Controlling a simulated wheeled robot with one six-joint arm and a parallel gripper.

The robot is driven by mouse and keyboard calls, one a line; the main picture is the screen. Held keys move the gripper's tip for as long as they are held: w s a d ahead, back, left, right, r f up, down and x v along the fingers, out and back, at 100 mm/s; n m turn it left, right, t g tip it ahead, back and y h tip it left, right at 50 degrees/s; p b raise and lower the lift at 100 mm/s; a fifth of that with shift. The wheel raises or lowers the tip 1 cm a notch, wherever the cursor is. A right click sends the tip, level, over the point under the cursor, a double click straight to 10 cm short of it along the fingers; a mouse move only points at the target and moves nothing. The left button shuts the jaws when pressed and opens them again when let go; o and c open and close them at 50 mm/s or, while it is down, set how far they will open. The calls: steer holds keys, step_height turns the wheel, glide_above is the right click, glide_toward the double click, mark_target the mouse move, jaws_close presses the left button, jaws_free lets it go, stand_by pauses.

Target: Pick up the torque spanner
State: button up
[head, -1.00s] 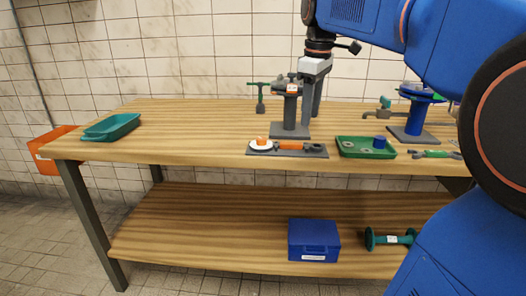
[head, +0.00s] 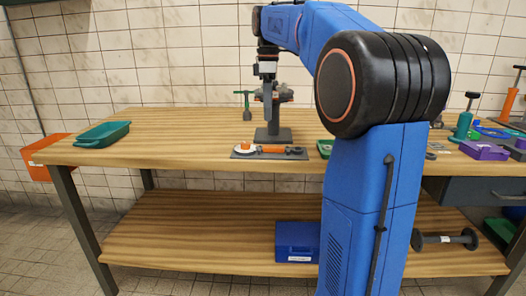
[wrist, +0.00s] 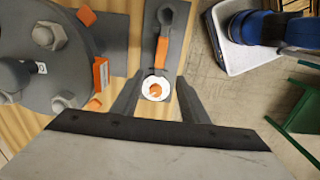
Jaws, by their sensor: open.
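The torque spanner (head: 272,149), with an orange handle and a dark grey ringed head, lies flat on a grey mat (head: 236,155) at the bench's front edge. In the wrist view the spanner (wrist: 161,52) lies just beyond the fingertips, its head away from me. A white disc (head: 240,153) with an orange piece on it sits at the handle end; I cannot tell whether it is joined to the spanner. My gripper (wrist: 160,80) is open and empty, its fingers on either side of the white disc in the picture. In the head view the fingers are hard to make out.
A grey pedestal with a bolted flange (head: 272,117) stands behind the mat; its bolts (wrist: 45,36) show close on the wrist view's left. A green T-handled tool (head: 247,108) stands beside it. A teal tray (head: 103,134) is at far left, with clear bench between. My arm hides bench to the right.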

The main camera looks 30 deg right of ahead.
mark_target(268, 146)
step_height(268, 146, down, 12)
steer(key=shift+r, duration=0.15)
stand_by(0.5)
jaws_close()
